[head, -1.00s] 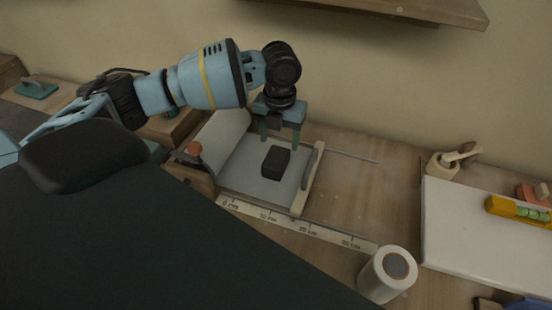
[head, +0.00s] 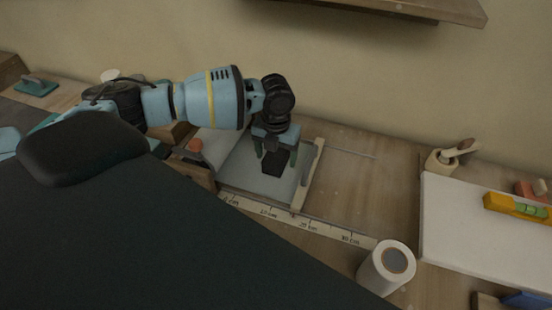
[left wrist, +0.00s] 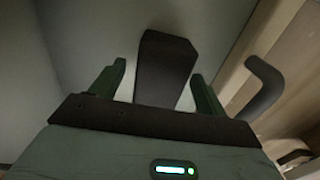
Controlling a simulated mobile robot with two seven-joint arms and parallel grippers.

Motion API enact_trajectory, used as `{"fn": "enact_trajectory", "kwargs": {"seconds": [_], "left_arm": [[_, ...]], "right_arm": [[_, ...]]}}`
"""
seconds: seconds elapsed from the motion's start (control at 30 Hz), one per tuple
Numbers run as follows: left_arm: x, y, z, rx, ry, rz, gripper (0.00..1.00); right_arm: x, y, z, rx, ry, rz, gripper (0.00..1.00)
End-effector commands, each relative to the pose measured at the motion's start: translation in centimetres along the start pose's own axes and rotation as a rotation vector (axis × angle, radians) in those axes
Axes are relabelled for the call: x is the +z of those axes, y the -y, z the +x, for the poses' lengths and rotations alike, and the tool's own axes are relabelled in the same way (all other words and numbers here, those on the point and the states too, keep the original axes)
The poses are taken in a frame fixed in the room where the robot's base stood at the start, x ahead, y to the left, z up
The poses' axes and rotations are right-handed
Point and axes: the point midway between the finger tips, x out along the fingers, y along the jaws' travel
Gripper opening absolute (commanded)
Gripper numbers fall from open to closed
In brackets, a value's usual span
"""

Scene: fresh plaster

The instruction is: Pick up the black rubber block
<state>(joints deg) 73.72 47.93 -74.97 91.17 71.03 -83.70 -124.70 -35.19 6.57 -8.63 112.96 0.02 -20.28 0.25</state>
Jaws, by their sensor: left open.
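The black rubber block (head: 272,165) lies on a grey board (head: 240,176) on the workbench. My left gripper (head: 276,158) is above the block, pointing down, and partly hides it in the head view. In the left wrist view the block (left wrist: 166,68) shows between the two green fingers of my left gripper (left wrist: 158,85), with a gap on each side. The fingers are open and hold nothing. My right gripper does not show.
A dark curved handle (left wrist: 264,88) is right of the gripper in the left wrist view. A measuring strip (head: 300,223) lies in front of the board. A white roll (head: 386,268), a white slab (head: 470,230) and a yellow level (head: 515,208) are to the right. A shelf (head: 420,8) overhangs.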

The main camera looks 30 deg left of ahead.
Motion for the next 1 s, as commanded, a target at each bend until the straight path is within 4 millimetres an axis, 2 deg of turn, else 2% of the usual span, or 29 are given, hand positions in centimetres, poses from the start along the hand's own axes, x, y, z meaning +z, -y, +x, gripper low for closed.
{"fn": "enact_trajectory", "kwargs": {"seconds": [0.13,0.53,0.83,1.0], "left_arm": [[0.0,0.0,0.0,0.0,0.0,0.0,0.74],[0.0,0.0,-0.1,0.0,0.0,0.0,0.22],[0.1,0.0,-0.6,-0.001,0.002,-0.001,0.21],[0.1,0.0,-2.9,-0.001,0.005,-0.001,0.21]], "right_arm": [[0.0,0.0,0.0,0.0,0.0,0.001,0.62],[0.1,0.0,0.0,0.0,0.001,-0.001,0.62],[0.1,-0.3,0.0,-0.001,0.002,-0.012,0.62],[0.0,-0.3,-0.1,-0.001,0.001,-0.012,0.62]]}}
